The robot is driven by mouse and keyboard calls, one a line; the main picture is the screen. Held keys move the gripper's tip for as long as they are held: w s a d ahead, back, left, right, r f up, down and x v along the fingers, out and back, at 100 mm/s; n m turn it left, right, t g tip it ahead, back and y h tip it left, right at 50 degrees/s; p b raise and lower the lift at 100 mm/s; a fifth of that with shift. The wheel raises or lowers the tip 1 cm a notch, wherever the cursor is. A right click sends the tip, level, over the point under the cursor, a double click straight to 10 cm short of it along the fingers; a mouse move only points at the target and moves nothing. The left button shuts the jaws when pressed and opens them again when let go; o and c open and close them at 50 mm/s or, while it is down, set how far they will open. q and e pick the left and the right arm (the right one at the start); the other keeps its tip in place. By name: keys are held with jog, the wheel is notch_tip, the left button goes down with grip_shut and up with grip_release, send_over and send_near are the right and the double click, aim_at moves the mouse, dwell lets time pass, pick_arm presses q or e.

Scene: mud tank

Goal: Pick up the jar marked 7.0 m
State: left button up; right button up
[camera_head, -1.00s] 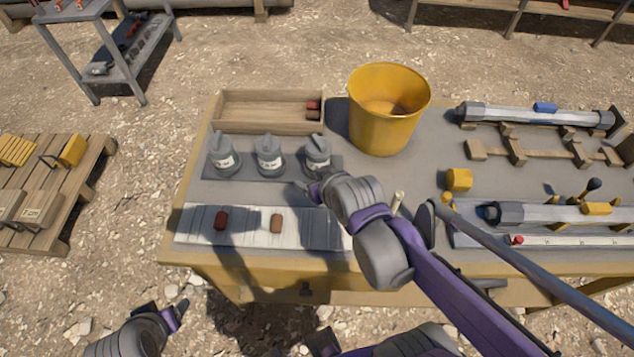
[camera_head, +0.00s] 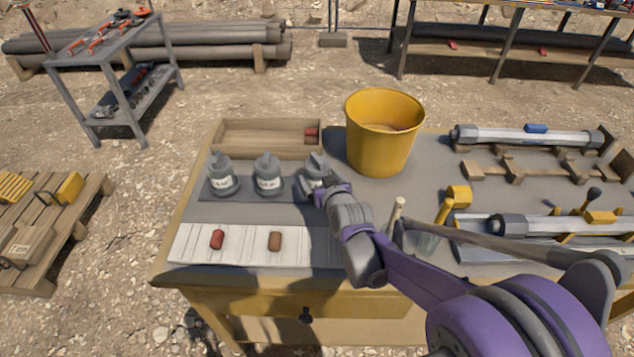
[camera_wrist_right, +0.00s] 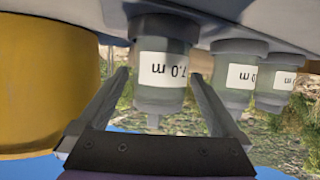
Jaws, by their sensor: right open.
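The jar marked 7.0 m (camera_head: 315,172) is the rightmost of a row of three grey jars on a dark mat, nearest the yellow bucket. In the right wrist view, which is upside down, its white label (camera_wrist_right: 166,69) reads 7.0 m. My right gripper (camera_head: 314,187) is open at this jar, and its arm hides part of the jar in the head view. In the wrist view the fingers (camera_wrist_right: 160,80) stand on either side of the jar, with a visible gap at the left. The jar stands upright on the table. My left gripper is out of view.
Two similar jars (camera_head: 268,173) (camera_head: 222,177) stand to the left. The yellow bucket (camera_head: 383,135) is close on the right. A wooden tray (camera_head: 262,137) lies behind the jars. A pale ribbed tray with two brown samples (camera_head: 217,240) lies in front.

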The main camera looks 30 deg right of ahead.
jog(key=x, duration=0.5)
jog(key=shift+w+r, duration=0.2)
grip_shut()
dwell(0.3)
